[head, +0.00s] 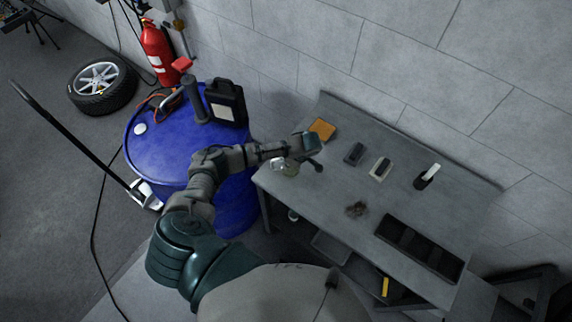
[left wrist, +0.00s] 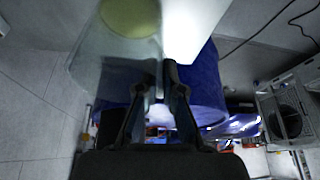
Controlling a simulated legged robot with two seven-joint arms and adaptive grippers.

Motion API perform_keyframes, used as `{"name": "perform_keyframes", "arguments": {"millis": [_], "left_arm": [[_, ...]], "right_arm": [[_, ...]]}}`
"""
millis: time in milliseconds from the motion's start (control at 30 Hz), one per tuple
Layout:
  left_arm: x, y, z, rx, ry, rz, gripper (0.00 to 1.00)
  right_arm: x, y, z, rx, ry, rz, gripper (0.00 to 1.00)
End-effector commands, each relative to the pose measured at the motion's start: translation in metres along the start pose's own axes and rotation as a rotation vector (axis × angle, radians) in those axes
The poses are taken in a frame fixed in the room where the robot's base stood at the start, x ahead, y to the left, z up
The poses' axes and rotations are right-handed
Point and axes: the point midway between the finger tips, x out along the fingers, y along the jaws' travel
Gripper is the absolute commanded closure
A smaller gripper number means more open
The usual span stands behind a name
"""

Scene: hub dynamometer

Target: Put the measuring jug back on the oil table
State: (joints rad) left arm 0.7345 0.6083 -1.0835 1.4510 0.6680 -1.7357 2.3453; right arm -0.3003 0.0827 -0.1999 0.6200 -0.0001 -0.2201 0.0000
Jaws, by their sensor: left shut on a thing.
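The measuring jug (left wrist: 113,55) is clear, with a yellow-green patch (left wrist: 130,17) at one end, and fills the upper left of the left wrist view. My left gripper (left wrist: 155,85) is shut on it, with the two fingers close together at its side. In the head view the jug (head: 291,170) shows as a small pale, greenish shape, partly hidden below my left wrist. It is by the left end of the grey table (head: 320,192); whether it touches the top I cannot tell. My right gripper is not in view.
The table bears an orange pad (head: 322,129), several small dark items and a black tray (head: 418,248). A blue drum (head: 165,150) with a black can (head: 226,103) on it stands left of the table. A fire extinguisher (head: 157,50) and a wheel (head: 101,85) are behind.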

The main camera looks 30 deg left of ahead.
Motion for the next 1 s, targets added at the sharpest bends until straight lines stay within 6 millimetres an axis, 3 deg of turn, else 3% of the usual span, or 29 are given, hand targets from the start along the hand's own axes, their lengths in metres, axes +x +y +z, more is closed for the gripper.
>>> {"name": "perform_keyframes", "arguments": {"millis": [167,300,667,767,1000], "left_arm": [[0.004,0.0,0.001,-0.001,-0.001,-0.001,1.0],[0.004,0.0,0.001,-0.001,-0.001,0.0,0.69],[0.0,0.001,0.0,-0.001,0.001,0.002,0.69],[-0.012,0.001,0.001,0.001,-0.003,0.002,0.69],[-0.066,0.001,0.001,0.001,-0.004,0.004,0.69]], "right_arm": [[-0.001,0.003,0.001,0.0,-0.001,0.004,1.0],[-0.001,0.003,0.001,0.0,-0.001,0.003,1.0],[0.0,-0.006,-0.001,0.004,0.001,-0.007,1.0],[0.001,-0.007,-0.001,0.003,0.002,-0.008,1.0],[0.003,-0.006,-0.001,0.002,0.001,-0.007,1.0]]}}
